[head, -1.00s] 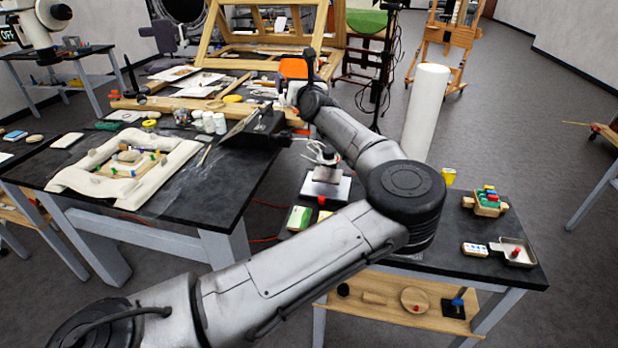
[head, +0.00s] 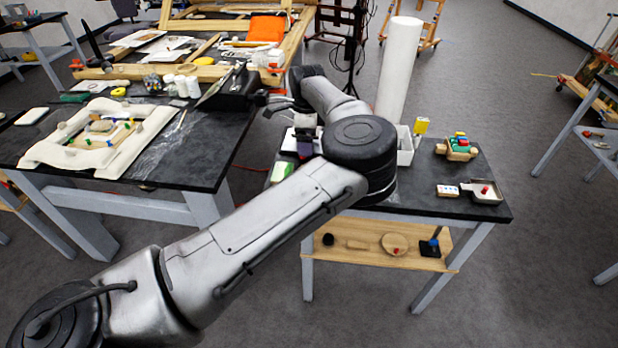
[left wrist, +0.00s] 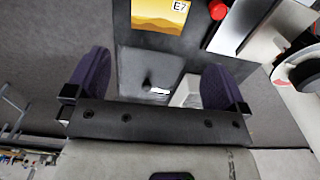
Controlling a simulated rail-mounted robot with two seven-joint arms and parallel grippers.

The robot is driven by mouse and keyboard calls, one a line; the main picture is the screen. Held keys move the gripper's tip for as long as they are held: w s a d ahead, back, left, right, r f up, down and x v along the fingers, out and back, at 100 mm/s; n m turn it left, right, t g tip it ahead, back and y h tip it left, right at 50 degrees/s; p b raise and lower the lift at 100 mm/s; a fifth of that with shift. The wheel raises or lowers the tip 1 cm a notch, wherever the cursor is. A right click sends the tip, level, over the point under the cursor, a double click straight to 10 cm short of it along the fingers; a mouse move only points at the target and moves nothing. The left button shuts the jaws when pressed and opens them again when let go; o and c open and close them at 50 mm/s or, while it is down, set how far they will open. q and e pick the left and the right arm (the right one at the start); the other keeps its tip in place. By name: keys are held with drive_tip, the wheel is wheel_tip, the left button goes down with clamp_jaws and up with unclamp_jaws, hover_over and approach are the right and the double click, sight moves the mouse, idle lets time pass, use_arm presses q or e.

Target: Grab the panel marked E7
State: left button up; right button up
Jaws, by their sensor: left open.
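The E7 panel (left wrist: 162,14) is a small panel with a yellow-orange hill picture and a white E7 label. It lies on the dark bench top at the upper edge of the left wrist view, partly cut off. In that view my left gripper (left wrist: 156,68) is open and empty, its purple fingers apart, with the panel beyond the fingertips. My right gripper is not in view.
A red knob (left wrist: 217,10) and a metal plate (left wrist: 240,27) lie right of the panel. A green-and-white block (head: 281,172) is at the bench's left end. The right bench (head: 410,198) also holds a white bin (head: 405,150) and a toy-like block tray (head: 458,148).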

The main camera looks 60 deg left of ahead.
use_arm(q)
wheel_tip(320, 180, down, 8)
drive_tip(key=shift+f+b, duration=0.15)
drive_tip(key=shift+b, duration=0.5)
drive_tip(key=shift+d+f+b, duration=0.1)
drive_tip(key=shift+f+b, duration=0.55)
drive_tip(key=shift+f, duration=2)
drive_tip(key=shift+c, duration=0.3)
drive_tip(key=c, duration=0.5)
drive_tip(key=shift+r, duration=0.2)
